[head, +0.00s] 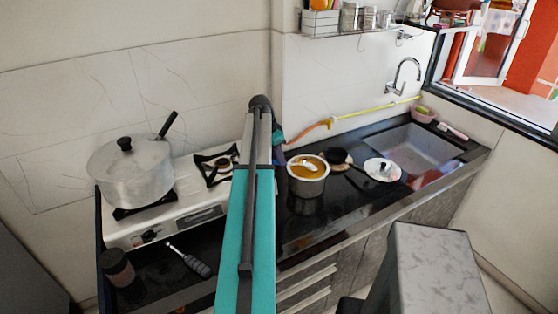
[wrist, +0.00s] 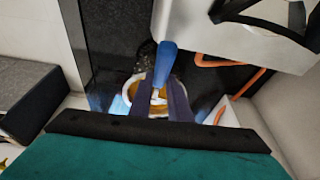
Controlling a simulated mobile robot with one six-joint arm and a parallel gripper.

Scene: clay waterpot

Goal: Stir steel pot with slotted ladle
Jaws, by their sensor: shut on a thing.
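A small steel pot (head: 308,188) with orange-brown contents stands on the dark counter right of my arm. It also shows below my fingers in the wrist view (wrist: 128,90). Something pale lies in its contents. My gripper (wrist: 162,84) is shut on a blue-handled utensil (wrist: 166,58), apparently the slotted ladle. Its slots cannot be made out, and its lower part is mostly hidden by the fingers. In the head view my gripper is mostly hidden behind my arm, just left of the small pot.
A large lidded pot (head: 132,178) sits on the white stove (head: 205,205) at left. A dark-handled tool (head: 196,264) lies before the stove.

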